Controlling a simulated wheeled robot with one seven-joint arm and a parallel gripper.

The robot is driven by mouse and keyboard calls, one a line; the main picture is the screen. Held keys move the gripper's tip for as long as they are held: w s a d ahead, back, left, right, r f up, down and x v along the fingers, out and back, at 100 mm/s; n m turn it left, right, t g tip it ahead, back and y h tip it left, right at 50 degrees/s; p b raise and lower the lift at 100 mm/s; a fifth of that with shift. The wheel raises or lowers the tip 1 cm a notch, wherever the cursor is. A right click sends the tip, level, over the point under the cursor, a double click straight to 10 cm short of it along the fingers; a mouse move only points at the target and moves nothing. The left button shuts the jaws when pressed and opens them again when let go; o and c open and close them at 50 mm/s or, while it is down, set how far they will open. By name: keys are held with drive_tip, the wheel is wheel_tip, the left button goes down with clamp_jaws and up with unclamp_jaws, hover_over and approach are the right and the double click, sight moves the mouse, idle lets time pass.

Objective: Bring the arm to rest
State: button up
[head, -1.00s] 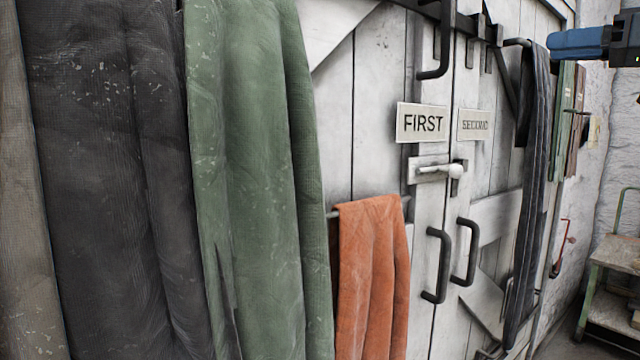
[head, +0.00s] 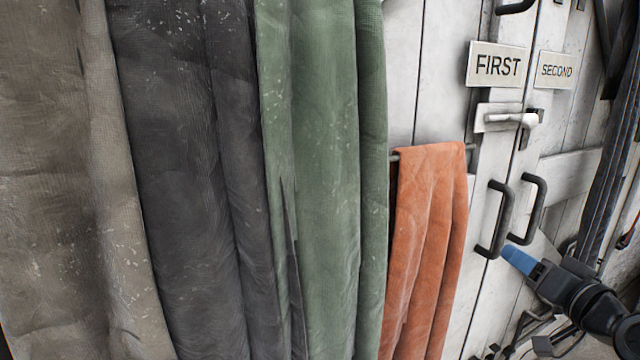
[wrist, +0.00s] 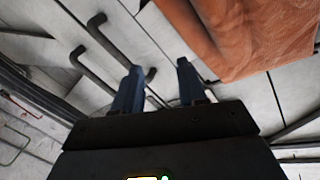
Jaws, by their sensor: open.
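My gripper (head: 513,258) is at the lower right of the head view, in front of the white door and just below the two black pull handles. Its blue fingers also show in the wrist view (wrist: 158,75), spread apart with nothing between them. The arm behind it is dark and runs off the lower right edge of the head view. The orange cloth (head: 425,250) hangs from a bar to the left of my gripper, apart from it in the head view. In the wrist view the cloth (wrist: 255,35) is at the upper right.
White plank doors carry a FIRST sign (head: 496,65), a SECOND sign (head: 556,70), a latch (head: 515,119) and black handles (head: 497,220). Green (head: 335,180), dark grey (head: 185,170) and beige (head: 60,170) cloths fill the left. A dark strip (head: 612,150) hangs at the right.

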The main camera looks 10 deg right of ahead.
drive_tip(key=s+a+f+g+h, duration=0.1)
drive_tip(key=s+a+f, duration=0.6)
drive_tip(key=s+f, duration=0.15)
drive_tip(key=s+a+f+g+h, duration=0.1)
drive_tip(key=s+a+f, duration=0.6)
drive_tip(key=s, duration=0.3)
drive_tip(key=s+a+r+n, duration=0.2)
drive_tip(key=s, duration=0.6)
drive_tip(key=s+a+r+n+y, duration=0.1)
drive_tip(key=s+a+r+n, duration=0.1)
drive_tip(key=s, duration=0.5)
drive_tip(key=s+a+r+n+y, duration=0.1)
drive_tip(key=s+a, duration=0.3)
drive_tip(key=s, duration=0.4)
drive_tip(key=shift+s+a+r+n, duration=0.2)
drive_tip(key=shift+s+r+n, duration=0.15)
drive_tip(key=shift+r+n, duration=0.4)
